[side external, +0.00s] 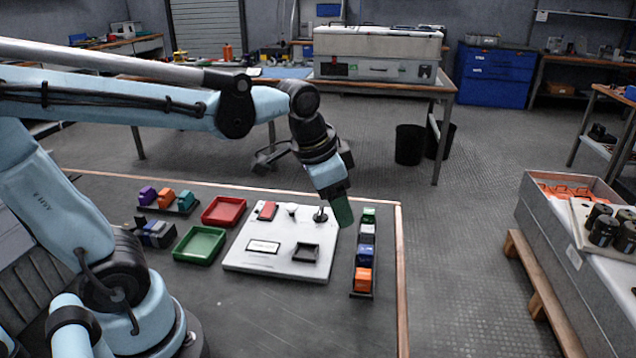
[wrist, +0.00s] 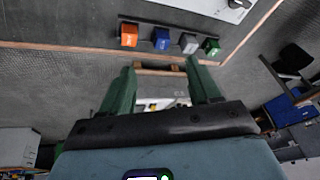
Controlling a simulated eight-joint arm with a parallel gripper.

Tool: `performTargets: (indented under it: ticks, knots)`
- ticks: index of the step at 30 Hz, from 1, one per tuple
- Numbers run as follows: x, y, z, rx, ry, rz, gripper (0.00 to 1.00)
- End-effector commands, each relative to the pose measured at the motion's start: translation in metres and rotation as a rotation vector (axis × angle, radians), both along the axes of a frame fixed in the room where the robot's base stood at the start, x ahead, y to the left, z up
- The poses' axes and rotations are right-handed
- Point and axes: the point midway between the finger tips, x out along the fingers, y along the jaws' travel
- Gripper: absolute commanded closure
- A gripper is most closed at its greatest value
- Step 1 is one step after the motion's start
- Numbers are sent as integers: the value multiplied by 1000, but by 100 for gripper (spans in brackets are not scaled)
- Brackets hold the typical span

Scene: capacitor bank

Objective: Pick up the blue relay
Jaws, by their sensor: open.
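The blue relay (side external: 364,255) sits in a dark rack at the right of the work table, between an orange relay (side external: 362,279) and a grey-white one (side external: 366,236). A green relay (side external: 368,215) stands at the rack's far end. In the wrist view the blue relay (wrist: 162,39) is near the top, beyond the fingertips. My gripper (side external: 342,212) is above the table, near the far end of this rack and apart from the blue relay. In the wrist view my gripper (wrist: 162,72) has its two green fingers spread, with nothing between them.
Left of the rack is a white panel (side external: 240,258) with fittings on top. Further left are a red tray (side external: 223,210), a green tray (side external: 200,245) and two more small racks of coloured blocks. The table's wooden right edge (side external: 402,290) is close to the relay rack.

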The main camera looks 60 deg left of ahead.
Motion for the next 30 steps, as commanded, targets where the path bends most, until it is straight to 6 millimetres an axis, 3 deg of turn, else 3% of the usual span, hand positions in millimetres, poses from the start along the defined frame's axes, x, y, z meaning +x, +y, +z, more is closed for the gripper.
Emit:
performTargets:
  ticks: [6,13,22,30]
  knots:
    - [38,-5,-4,57,163,-200,38]
    - [66,-10,-18,83,299,-380,38]
    - [75,-11,-34,87,353,-451,38]
    - [75,-11,-74,86,350,-449,38]
